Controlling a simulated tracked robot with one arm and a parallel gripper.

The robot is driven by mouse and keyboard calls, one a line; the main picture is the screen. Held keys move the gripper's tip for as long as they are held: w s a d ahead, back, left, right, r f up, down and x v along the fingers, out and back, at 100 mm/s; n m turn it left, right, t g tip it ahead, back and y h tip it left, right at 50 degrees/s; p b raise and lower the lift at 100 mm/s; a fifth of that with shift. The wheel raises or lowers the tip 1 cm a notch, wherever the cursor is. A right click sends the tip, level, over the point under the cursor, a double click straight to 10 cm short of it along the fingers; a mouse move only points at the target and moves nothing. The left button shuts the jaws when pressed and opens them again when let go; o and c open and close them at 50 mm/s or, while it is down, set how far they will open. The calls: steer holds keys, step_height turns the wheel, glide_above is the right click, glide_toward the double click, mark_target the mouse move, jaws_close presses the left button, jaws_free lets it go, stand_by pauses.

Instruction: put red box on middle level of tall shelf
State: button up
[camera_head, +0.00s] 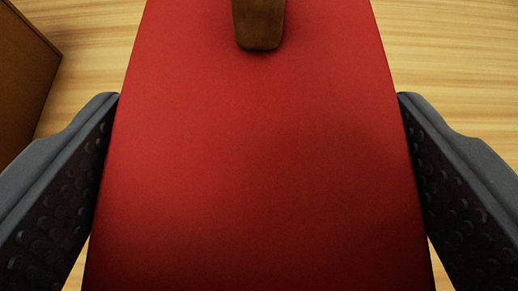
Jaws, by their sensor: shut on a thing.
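A large red box (250,160) fills the middle of the view, its flat red face toward the camera. My gripper (258,95) is shut on the red box, with one dark grey finger against its left side and one against its right side. A brown wooden piece (260,22) overlaps the red face at the top centre; I cannot tell if it touches the box. The box's far end runs out of the top of the view. No tall shelf can be made out for sure.
A dark brown wooden panel or furniture side (22,75) stands at the upper left, close to the left finger. Light wood-grain surface (455,55) shows on both sides of the box, clear at the upper right.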

steer(key=shift+f, duration=0.1)
steer(key=o, duration=1.3)
steer(key=shift+v, duration=6.1)
